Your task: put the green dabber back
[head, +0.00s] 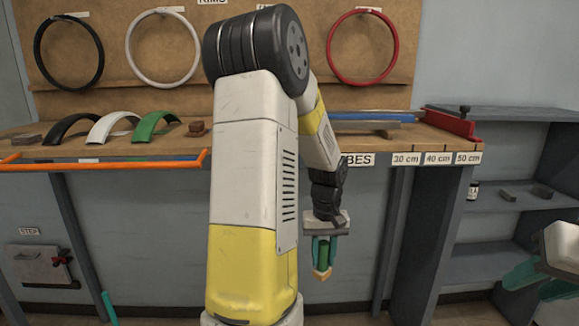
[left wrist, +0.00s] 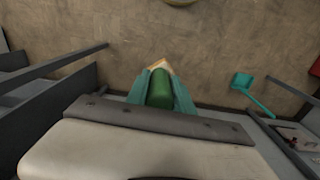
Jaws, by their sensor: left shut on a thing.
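The green dabber (head: 323,250) has a green body and a pale tan tip pointing down. My left gripper (head: 322,262) is shut on it and holds it in the air in front of the bench, below the bench top. In the left wrist view the dabber (left wrist: 160,88) lies between the two teal fingers of the left gripper (left wrist: 161,85), its tip just beyond them, above the floor. My right gripper (head: 540,282) is at the right edge of the head view, its teal fingers apart and nothing visible between them.
The bench (head: 370,131) holds arched fenders (head: 155,125) and tubes. A grey shelf unit (head: 510,203) at right carries a small labelled jar (head: 473,191) and dark blocks. A "STEP" box (head: 40,264) is low at left. A teal dustpan-like thing (left wrist: 243,83) lies on the floor.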

